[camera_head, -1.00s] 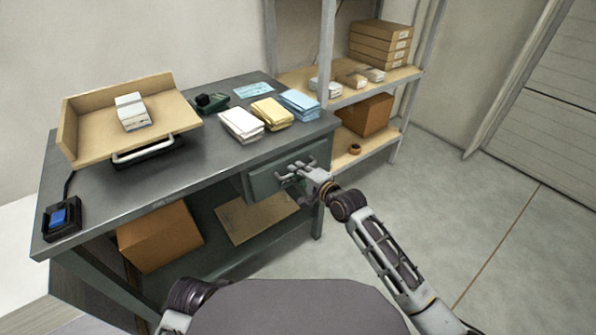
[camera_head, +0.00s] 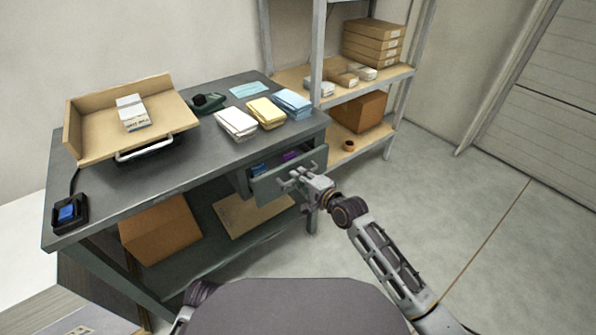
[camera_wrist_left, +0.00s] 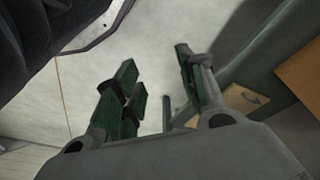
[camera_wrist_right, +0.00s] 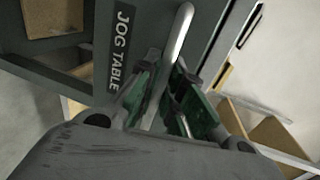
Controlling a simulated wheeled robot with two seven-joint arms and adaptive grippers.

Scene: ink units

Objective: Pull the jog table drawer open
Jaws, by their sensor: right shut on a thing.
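The jog table drawer (camera_head: 290,182) is a grey-green drawer under the right end of the worktable (camera_head: 180,185). It stands partly out, and blue and purple items (camera_head: 291,156) show inside. My right gripper (camera_head: 298,178) is at the drawer front. In the right wrist view its fingers (camera_wrist_right: 168,85) are shut on the metal bar handle (camera_wrist_right: 178,38), next to a label reading JOG TABLE (camera_wrist_right: 119,47). My left gripper (camera_wrist_left: 160,95) shows in the left wrist view with its fingers apart and nothing between them.
On the tabletop are a jogger tray (camera_head: 170,117) with a paper stack, white, yellow and blue stacks (camera_head: 265,112), and a blue switch (camera_head: 68,212). A shelf rack (camera_head: 397,73) stands behind right. The floor (camera_head: 480,230) at right is clear.

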